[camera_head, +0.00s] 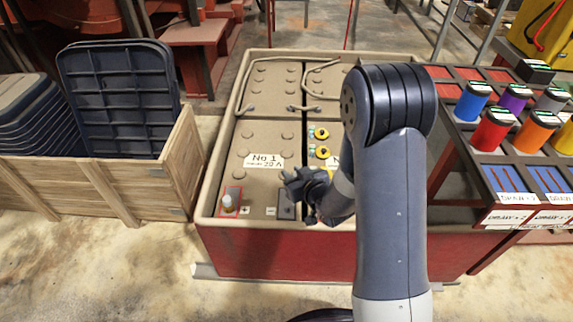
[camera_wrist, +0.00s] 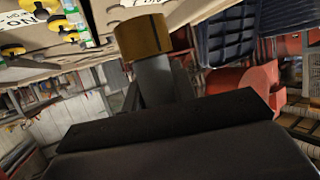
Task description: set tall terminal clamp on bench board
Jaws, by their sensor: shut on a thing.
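My gripper (camera_head: 306,192) is over the near part of the battery box, just right of the "No 1" label. In the wrist view, a brass-brown cylinder (camera_wrist: 144,37) on a grey stem stands up beyond a dark bar of the gripper; it looks like the tall terminal clamp, held in the jaws. In the head view the held thing is hidden by the hand and wrist. A grey terminal post (camera_head: 229,203) stands in a red-framed square by a plus mark. A dark square pad (camera_head: 286,206) lies near a minus mark. I cannot tell which surface is the bench board.
Two yellow round parts (camera_head: 322,142) with green bits lie on the box top. A rack at right holds several coloured spools (camera_head: 494,125) above labelled blue trays (camera_head: 504,179). A wooden crate (camera_head: 120,180) with dark panels stands at left. Floor in front is clear.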

